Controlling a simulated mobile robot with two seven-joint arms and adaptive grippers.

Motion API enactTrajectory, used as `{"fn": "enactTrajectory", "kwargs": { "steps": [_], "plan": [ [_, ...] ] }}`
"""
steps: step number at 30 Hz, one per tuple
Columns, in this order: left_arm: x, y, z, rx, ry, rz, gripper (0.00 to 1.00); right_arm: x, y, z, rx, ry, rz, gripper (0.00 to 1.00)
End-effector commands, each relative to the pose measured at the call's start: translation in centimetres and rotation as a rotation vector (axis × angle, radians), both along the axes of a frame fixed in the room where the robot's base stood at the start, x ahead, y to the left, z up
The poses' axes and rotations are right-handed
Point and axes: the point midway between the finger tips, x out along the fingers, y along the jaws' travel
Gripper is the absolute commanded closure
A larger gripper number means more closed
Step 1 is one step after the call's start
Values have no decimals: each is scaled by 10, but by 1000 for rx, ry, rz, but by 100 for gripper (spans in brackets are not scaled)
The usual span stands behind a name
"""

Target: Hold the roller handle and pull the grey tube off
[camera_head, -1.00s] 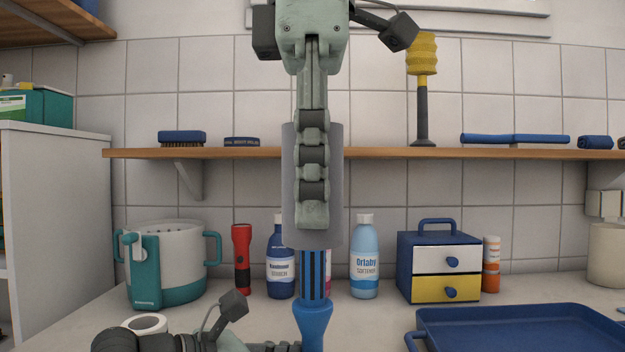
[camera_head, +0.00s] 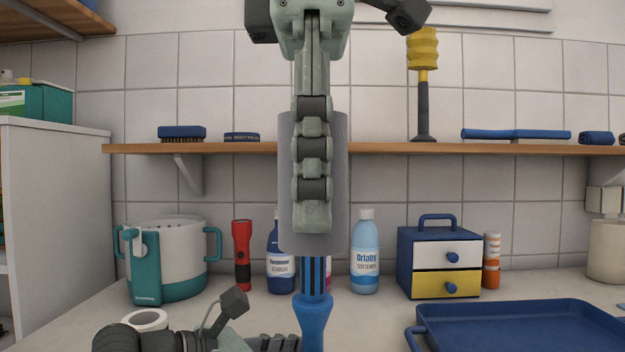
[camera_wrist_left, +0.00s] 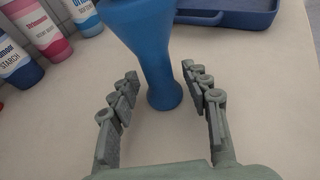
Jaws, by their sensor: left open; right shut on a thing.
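The roller is upright in the head view, with a grey tube (camera_head: 338,190) over its upper part and a blue handle (camera_head: 313,318) below. A striped blue stem (camera_head: 313,278) shows between tube and handle. My right gripper (camera_head: 312,215) comes from above and is shut on the grey tube; its fingers hide the tube's middle. My left gripper (camera_head: 285,342) is low in the head view, mostly cut off by the lower edge. In the left wrist view its fingers (camera_wrist_left: 160,76) are open, one on each side of the handle (camera_wrist_left: 145,35), with gaps showing.
A blue tray (camera_head: 520,335) lies at the right. A drawer box (camera_head: 438,262), softener bottle (camera_head: 365,255), starch bottle (camera_head: 280,265), red torch (camera_head: 242,255) and teal-and-white bucket (camera_head: 175,262) stand behind. A white ring (camera_head: 148,320) is near my left arm. A wooden shelf (camera_head: 400,149) crosses behind.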

Motion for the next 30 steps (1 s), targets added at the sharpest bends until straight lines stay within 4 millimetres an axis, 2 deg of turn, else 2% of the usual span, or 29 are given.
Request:
{"fn": "enactTrajectory", "kwargs": {
  "steps": [4, 7, 15, 21, 30],
  "plan": [
    [-2, 5, 3, -1, -2, 2, 53, 0, 0, 0, 0, 0, 0, 83],
    [-9, 16, 6, 0, -2, 4, 53, 0, 0, 0, 0, 0, 0, 83],
    [-41, 63, 22, 5, 2, 5, 53, 0, 0, 0, 0, 0, 0, 83],
    [-58, 86, 31, 3, 2, 3, 53, 0, 0, 0, 0, 0, 0, 83],
    [-65, 95, 36, 1, 1, 0, 53, 0, 0, 0, 0, 0, 0, 83]
  ]
}}
